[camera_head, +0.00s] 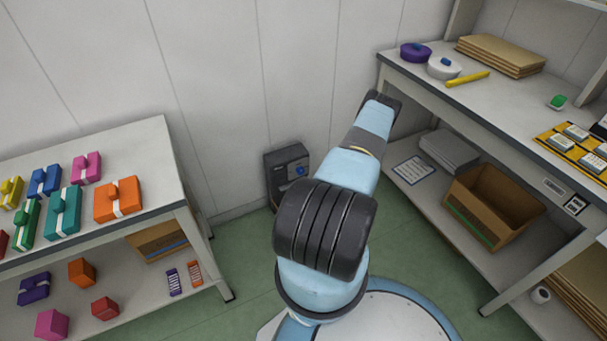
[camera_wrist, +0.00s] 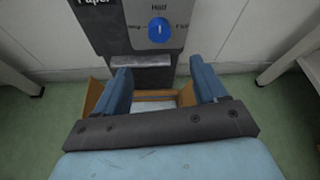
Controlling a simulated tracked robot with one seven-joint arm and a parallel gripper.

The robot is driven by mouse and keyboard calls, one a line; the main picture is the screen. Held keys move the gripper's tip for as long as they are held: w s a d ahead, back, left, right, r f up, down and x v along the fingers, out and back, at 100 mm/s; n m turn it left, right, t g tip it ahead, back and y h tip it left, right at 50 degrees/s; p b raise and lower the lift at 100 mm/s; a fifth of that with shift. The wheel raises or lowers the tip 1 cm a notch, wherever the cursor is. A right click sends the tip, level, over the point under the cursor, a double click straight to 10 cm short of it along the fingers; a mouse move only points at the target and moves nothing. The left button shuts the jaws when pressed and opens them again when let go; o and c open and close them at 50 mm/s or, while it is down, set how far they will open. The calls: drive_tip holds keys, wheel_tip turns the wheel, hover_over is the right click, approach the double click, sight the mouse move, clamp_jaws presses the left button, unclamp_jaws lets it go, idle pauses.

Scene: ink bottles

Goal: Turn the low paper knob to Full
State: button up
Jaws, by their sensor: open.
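The paper knob (camera_wrist: 159,30) is a round blue dial low on a dark wall unit (camera_wrist: 130,48) marked "Paper". Its white pointer line stands upright, toward the label "Half" above it. The label at its right appears to read "Full"; the left one is partly cut and blurred. In the head view the dark unit (camera_head: 274,178) stands low against the wall, with the blue knob (camera_head: 299,170) on its front. My gripper (camera_wrist: 160,78) is open and empty in the wrist view, its blue fingers below and either side of the knob, apart from it. My arm hides it in the head view.
A brown open box (camera_wrist: 97,96) with pale contents shows behind my fingers. A table with coloured boxes (camera_head: 118,200) stands left. A workbench (camera_head: 470,95) with a lower shelf and carton (camera_head: 497,203) stands right. Green floor lies between.

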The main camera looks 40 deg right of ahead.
sight(301, 173)
drive_tip(key=x, duration=1.3)
drive_tip(key=shift+w+d+f, duration=0.1)
drive_tip(key=shift+w, duration=0.1)
drive_tip(key=shift+c, duration=0.2)
